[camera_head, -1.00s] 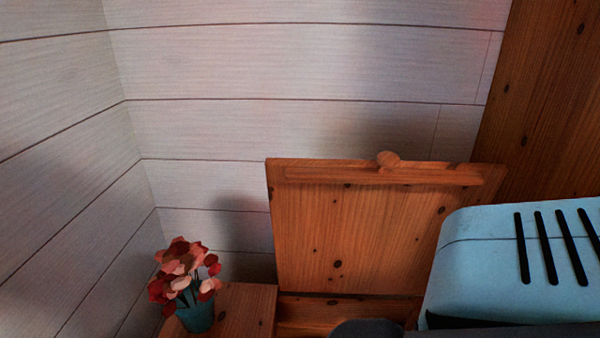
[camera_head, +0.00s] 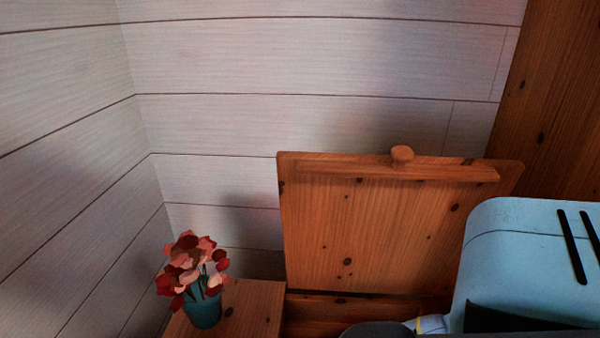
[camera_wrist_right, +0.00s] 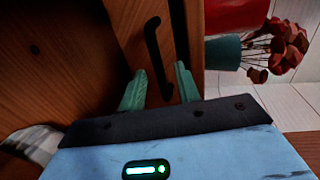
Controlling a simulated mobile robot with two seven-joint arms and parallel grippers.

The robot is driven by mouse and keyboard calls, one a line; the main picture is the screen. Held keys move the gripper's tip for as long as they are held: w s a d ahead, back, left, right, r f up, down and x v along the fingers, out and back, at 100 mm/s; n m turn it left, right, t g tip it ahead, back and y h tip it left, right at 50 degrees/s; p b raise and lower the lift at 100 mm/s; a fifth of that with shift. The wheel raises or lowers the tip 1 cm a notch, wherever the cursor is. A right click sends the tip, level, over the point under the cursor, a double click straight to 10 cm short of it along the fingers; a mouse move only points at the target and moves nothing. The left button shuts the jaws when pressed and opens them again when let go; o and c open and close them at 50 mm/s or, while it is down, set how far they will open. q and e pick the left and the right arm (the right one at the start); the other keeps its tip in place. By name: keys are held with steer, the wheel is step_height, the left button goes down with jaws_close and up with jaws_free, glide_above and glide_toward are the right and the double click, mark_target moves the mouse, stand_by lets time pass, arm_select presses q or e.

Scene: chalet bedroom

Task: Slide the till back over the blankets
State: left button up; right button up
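The wooden chest shows in the head view with its lid (camera_head: 390,225) raised against the wall. In the right wrist view a wooden board (camera_wrist_right: 133,30), perhaps the till's side, carries a thin black handle (camera_wrist_right: 155,50). My right gripper (camera_wrist_right: 159,72) has its two teal fingers apart, one on each side of the handle's end. Whether they touch it, I cannot tell. A pale cloth-like patch (camera_wrist_right: 38,145), perhaps a blanket, shows at the lower left of that view. My left gripper is not in view. The chest's inside is mostly hidden.
A teal pot with red and pink flowers (camera_head: 203,312) stands on a wooden top (camera_head: 250,305) left of the chest. The pot also shows in the right wrist view (camera_wrist_right: 222,52), beside a red surface (camera_wrist_right: 237,14). A plank wall closes off the back.

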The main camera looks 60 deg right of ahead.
jaws_close()
steer(key=f+v, duration=0.2)
steer(key=v, duration=0.7)
steer(key=shift+s+d, duration=0.25)
steer(key=shift+s, duration=0.1)
jaws_free()
